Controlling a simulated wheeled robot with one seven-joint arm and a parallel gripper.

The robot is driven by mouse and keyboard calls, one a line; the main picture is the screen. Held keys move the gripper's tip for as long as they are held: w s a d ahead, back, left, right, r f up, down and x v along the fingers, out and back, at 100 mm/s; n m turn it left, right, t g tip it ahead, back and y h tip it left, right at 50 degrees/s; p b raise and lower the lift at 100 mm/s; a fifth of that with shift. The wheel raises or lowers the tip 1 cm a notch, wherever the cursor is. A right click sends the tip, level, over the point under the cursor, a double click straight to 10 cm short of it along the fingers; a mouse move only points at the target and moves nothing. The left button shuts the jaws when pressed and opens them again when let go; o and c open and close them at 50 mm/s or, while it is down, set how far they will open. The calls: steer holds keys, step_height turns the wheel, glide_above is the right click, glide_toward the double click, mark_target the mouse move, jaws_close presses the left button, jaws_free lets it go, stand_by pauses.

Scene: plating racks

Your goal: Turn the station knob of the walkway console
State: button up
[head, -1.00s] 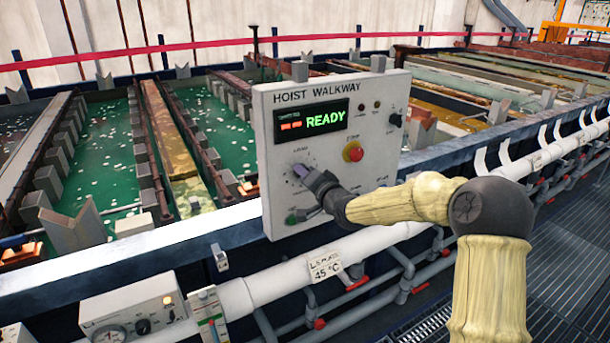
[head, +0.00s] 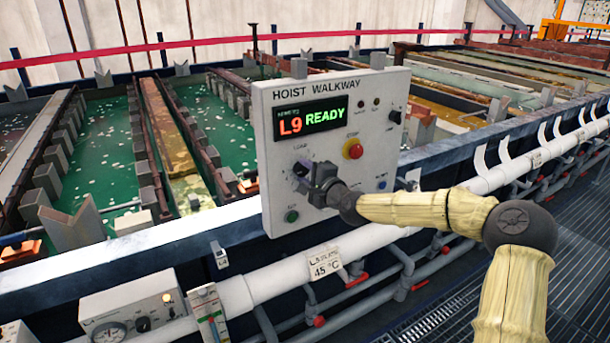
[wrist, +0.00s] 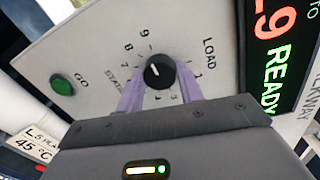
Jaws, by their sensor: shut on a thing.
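The walkway console (head: 375,100) is a grey upright panel headed HOIST WALKWAY. Its display (head: 310,118) reads a red L9 and a green READY. In the wrist view the station knob (wrist: 160,72) is black and round, inside a ring of numbers with LOAD at the right. My gripper (wrist: 160,88) has its two purple fingers closed on opposite sides of this knob. In the head view my gripper (head: 304,176) is against the lower left of the panel and hides most of the knob.
A green GO button (head: 291,216) is just below my gripper. A red stop button (head: 352,149) and a blue button (head: 382,185) are to its right. A white pipe (head: 370,243) runs below the console, and green tanks (head: 100,140) lie behind it.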

stand_by(0.3)
steer(key=o, duration=1)
steer(key=shift+s+d, duration=0.35)
steer(key=f+b+v, duration=0.1)
steer(key=b+v, duration=0.2)
steer(key=v, duration=1.3)
steer(key=shift+s+r, duration=0.25)
steer(key=shift+r, duration=0.25)
